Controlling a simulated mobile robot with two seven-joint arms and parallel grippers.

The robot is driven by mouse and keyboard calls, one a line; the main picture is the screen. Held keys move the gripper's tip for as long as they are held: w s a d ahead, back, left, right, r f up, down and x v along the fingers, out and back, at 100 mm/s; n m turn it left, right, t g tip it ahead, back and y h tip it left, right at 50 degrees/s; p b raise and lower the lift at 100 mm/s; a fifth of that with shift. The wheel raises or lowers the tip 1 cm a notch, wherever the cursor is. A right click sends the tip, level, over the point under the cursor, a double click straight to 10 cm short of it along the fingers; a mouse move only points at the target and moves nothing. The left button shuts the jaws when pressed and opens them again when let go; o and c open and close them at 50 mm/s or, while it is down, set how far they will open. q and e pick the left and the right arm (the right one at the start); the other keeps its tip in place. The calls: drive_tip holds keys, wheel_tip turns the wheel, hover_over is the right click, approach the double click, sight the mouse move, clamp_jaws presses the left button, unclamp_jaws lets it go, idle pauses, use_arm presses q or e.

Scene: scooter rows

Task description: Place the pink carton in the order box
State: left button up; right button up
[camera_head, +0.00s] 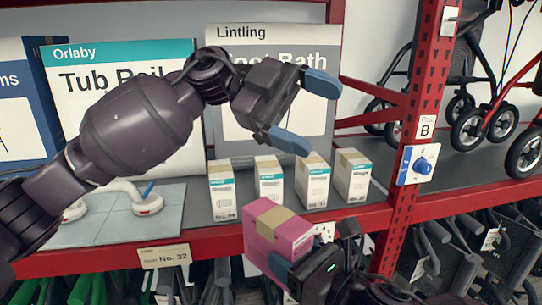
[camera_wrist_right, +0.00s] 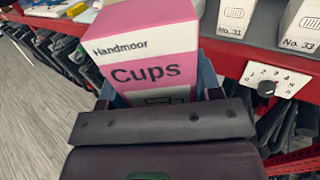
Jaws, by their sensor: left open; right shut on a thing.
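The pink carton (camera_head: 272,233) has a tan tape strip on top and is held in front of the red shelf edge. In the right wrist view the carton (camera_wrist_right: 148,50) reads "Handmoor Cups". My right gripper (camera_head: 290,266) is shut on it, with blue fingers at its sides in the wrist view. My left gripper (camera_head: 305,113) is open and empty, above the shelf and in front of the Foot Bath sign. I cannot make out an order box in either view.
Several small white cartons (camera_head: 269,181) stand in a row on the shelf (camera_head: 370,217). Wheeled walkers (camera_head: 495,130) stand at right. A tiled mat (camera_head: 120,215) lies at left. Dark folded frames (camera_head: 440,255) hang below.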

use_arm(q)
wheel_tip(320, 180, down, 6)
drive_tip(key=n+t+y, duration=0.2)
drive_tip(key=t+y, duration=0.1)
drive_tip(key=y, duration=0.3)
drive_tip(key=n+t+y, duration=0.3)
drive_tip(key=t+y, duration=0.1)
drive_tip(key=y, duration=0.2)
approach(277, 215)
drive_tip(key=f, duration=0.7)
drive_tip(key=s+d+f, duration=0.1)
drive_tip(key=f, duration=0.3)
drive_tip(key=shift+f, duration=0.25)
drive_tip(key=c, duration=1.1)
use_arm(e)
drive_tip(key=o, duration=1.1)
drive_tip(key=shift+s, duration=0.1)
